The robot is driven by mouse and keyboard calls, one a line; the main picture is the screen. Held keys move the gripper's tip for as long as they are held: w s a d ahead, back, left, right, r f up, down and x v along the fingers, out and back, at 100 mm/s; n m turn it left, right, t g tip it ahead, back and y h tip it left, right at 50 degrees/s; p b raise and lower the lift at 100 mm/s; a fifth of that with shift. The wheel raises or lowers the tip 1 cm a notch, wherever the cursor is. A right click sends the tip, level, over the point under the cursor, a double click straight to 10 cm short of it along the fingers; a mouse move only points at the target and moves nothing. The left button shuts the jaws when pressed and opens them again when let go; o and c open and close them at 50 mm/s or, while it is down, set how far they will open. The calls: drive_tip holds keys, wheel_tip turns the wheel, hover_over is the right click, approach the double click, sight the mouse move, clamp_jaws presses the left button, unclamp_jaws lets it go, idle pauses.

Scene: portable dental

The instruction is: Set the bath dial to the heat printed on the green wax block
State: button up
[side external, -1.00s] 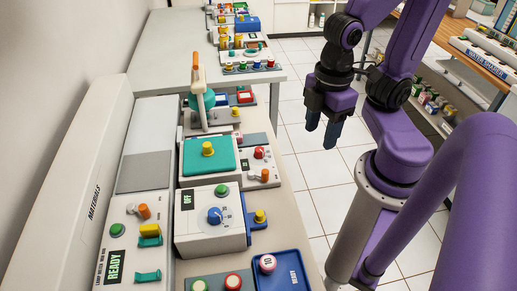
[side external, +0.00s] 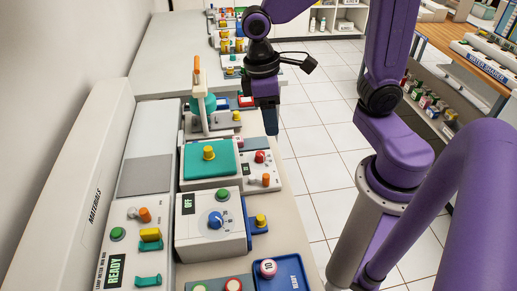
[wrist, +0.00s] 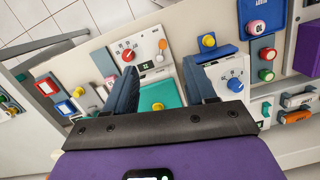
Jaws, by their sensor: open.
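My gripper (side external: 270,122) is open and empty, raised above the right edge of the bench. In the wrist view its two dark fingers (wrist: 158,68) point towards a white unit with a teal lid (side external: 209,159) and a yellow knob. That unit's side panel has a red dial (wrist: 128,55), which also shows in the side view (side external: 260,157). Nearer the side camera, a white box (side external: 209,238) carries a blue dial (side external: 216,219), a green button and a display reading OFF. Which dial is the bath's is not clear. I cannot make out a green wax block.
A blue tray (side external: 282,272) with a pink-topped piece marked 10 lies at the front. A long white unit with a READY display (side external: 115,266) runs along the left. A teal piece with an orange-tipped upright handle (side external: 197,75) stands behind. Open floor lies right of the bench.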

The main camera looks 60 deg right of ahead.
drive_tip(key=w+d+f+m+g, duration=0.1)
drive_tip(key=w+d+m, duration=0.15)
drive_tip(key=w, duration=0.55)
drive_tip(key=m+g, duration=0.2)
drive_tip(key=m, duration=0.3)
approach(260, 153)
drive_tip(key=shift+y, duration=0.4)
drive_tip(key=x, duration=0.8)
drive_tip(key=shift+s+d+f, duration=0.15)
drive_tip(key=shift+d+f, duration=0.1)
drive_tip(key=shift+d, duration=0.1)
clamp_jaws()
